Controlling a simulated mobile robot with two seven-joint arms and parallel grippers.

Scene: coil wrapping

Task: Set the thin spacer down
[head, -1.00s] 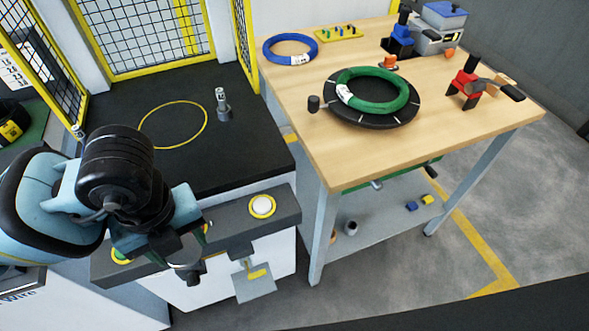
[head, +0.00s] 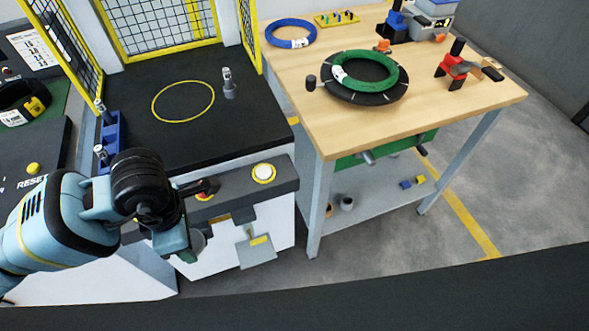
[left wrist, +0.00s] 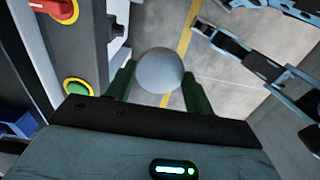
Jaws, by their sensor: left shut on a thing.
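The thin spacer (left wrist: 160,70) shows in the left wrist view as a round, smooth grey piece between the two green fingers; its thickness cannot be judged. My left gripper (head: 192,245) is shut on it. In the head view the gripper is in front of the black-topped station's front panel, and a grey bit of the held piece (head: 199,246) shows at the fingers. Nothing seems to support it from below. My right arm's dark and light-blue parts show at the upper right of the left wrist view; its jaws are unclear.
The black station top (head: 185,135) has a yellow ring marking (head: 183,101) and a grey post (head: 229,84). A blue rack (head: 111,140) with grey pegs stands at its left. The wooden table (head: 420,110) holds a green coil (head: 390,78) and blue coil (head: 291,34).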

